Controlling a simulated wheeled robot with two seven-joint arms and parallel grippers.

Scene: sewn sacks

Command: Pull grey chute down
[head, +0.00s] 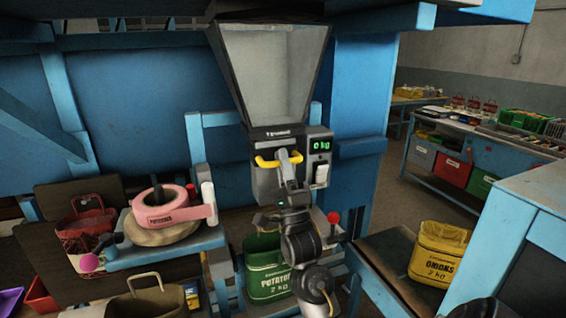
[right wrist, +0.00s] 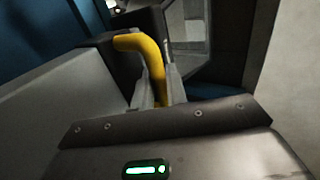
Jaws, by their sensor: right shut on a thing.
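The grey chute (head: 268,183) is a box under a wide grey hopper (head: 270,70), with a yellow handle (head: 265,162) across its front. My right gripper (head: 290,157) is shut on the yellow handle. In the right wrist view the yellow handle (right wrist: 150,62) runs between my two fingers (right wrist: 158,88). A green potato sack (head: 266,270) stands below the chute, partly hidden by my right arm. The display (head: 320,145) beside the chute reads 0 kg.
A red-knobbed lever (head: 333,217) stands right of my arm. A pink tape dispenser (head: 172,210) sits on a blue shelf at left. A yellow onion sack (head: 440,253) stands at right. A blue workbench (head: 520,235) edges the right side.

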